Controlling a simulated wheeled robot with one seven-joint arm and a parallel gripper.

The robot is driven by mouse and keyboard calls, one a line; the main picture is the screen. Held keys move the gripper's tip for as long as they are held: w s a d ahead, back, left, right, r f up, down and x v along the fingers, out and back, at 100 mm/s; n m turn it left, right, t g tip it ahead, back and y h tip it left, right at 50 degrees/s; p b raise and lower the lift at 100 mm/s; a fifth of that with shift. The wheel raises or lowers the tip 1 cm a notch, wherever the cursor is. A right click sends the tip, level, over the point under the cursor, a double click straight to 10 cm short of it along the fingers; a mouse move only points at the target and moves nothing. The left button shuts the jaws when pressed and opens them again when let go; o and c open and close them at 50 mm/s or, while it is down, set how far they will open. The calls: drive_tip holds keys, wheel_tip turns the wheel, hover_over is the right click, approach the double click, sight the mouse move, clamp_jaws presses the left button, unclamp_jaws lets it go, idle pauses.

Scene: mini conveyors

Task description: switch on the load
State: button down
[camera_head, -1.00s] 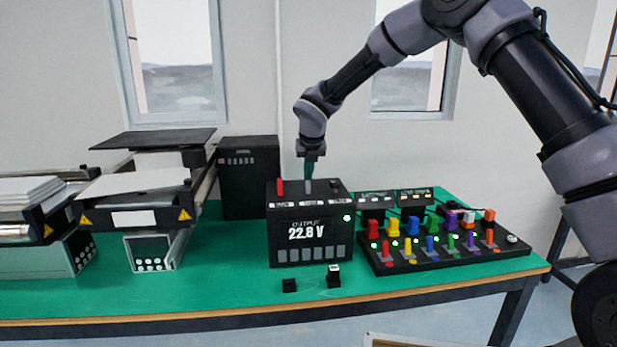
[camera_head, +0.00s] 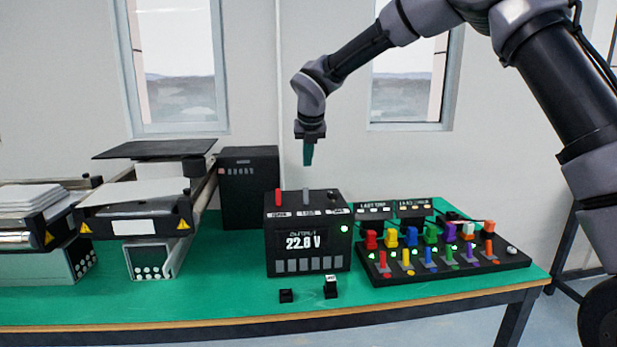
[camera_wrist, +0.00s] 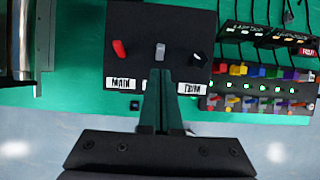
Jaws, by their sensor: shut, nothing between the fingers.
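A black power box (camera_head: 308,240) stands on the green table, with a lit display reading about 22.8 V. On its top are a red lever (camera_head: 278,196), a grey lever (camera_head: 306,194) in the middle and a black knob (camera_head: 333,196). In the wrist view, the label by the red lever (camera_wrist: 119,48) reads MAIN and the one by the knob (camera_wrist: 197,57) reads TRIM. The label by the grey lever (camera_wrist: 160,50) is hidden behind my fingers there. My gripper (camera_head: 308,162) is shut and empty, pointing down above the grey lever, with a gap between.
A switch board (camera_head: 445,262) with coloured levers and lit green lamps lies to the right of the box. Mini conveyors (camera_head: 130,200) stand at the left, and a tall black cabinet (camera_head: 249,187) stands behind the box. Two small black pieces lie in front of the box.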

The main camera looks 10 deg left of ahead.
wheel_tip(320, 180, up, 3)
drive_tip(key=shift+w+a+f, duration=0.1)
idle(0.3)
drive_tip(key=s+d+r+m, duration=0.3)
drive_tip(key=d+r+m, duration=0.1)
drive_tip(key=d+m, duration=0.4)
drive_tip(key=s+d+r+m+h, duration=0.1)
drive_tip(key=s+d+r+m, duration=0.4)
drive_tip(key=d, duration=0.6)
drive_tip(key=s+d+r+m, duration=0.1)
drive_tip(key=d+r+m, duration=0.3)
drive_tip(key=d+m, duration=0.4)
drive_tip(key=s+d+f+m+t+y, duration=0.1)
drive_tip(key=s+d+m+t, duration=0.1)
drive_tip(key=s+d+m, duration=1.5)
drive_tip(key=s+m, duration=0.2)
drive_tip(key=m, duration=0.4)
drive_tip(key=shift+s+d+f, duration=0.15)
drive_tip(key=shift+s+f, duration=0.05)
drive_tip(key=shift+f, duration=0.15)
